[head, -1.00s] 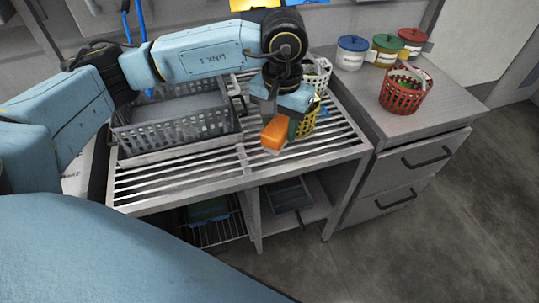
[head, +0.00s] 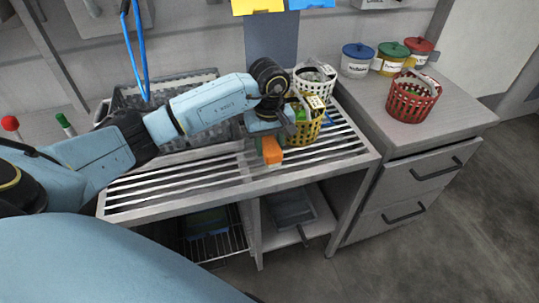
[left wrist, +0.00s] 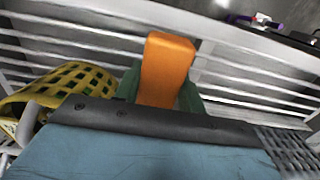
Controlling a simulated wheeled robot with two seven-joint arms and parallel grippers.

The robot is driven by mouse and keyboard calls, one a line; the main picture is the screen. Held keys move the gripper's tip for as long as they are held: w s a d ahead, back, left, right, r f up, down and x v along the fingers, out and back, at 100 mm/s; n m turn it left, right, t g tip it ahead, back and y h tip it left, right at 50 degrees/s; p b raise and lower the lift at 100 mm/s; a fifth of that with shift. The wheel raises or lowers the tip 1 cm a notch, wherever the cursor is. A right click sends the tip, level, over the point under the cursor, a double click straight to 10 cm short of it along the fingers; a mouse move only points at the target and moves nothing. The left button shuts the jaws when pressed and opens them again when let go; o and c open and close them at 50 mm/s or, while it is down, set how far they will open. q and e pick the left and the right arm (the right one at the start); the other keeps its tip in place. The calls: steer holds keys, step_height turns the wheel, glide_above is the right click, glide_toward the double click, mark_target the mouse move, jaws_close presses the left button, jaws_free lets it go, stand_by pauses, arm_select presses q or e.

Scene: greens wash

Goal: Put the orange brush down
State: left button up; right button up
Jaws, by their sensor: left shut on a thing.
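The orange brush (head: 271,150) is in my left gripper (head: 268,135), over the slatted rack (head: 180,185) near its front edge. In the left wrist view the orange brush (left wrist: 166,68) stands out between the green fingers (left wrist: 160,92), which are shut on it. The rack's white slats show behind it. I cannot tell whether the brush touches the slats. My right gripper is not in view.
A yellow basket (head: 304,131) stands close to the right of the brush, with a white basket (head: 316,80) behind it. A grey crate (head: 225,136) is behind my arm. A red basket (head: 412,100) and lidded jars stand on the right counter. Slats left of the brush are clear.

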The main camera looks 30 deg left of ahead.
arm_select(q)
step_height(320, 180, down, 4)
steer(key=shift+r, duration=0.25)
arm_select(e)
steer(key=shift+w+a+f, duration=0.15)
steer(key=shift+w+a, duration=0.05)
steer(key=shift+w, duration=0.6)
arm_select(q)
steer(key=shift+f+b, duration=0.2)
steer(key=shift+b, duration=0.15)
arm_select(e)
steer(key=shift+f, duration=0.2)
arm_select(q)
steer(key=o, duration=1)
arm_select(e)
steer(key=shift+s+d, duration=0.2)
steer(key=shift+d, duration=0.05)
arm_select(q)
steer(key=shift+r, duration=0.15)
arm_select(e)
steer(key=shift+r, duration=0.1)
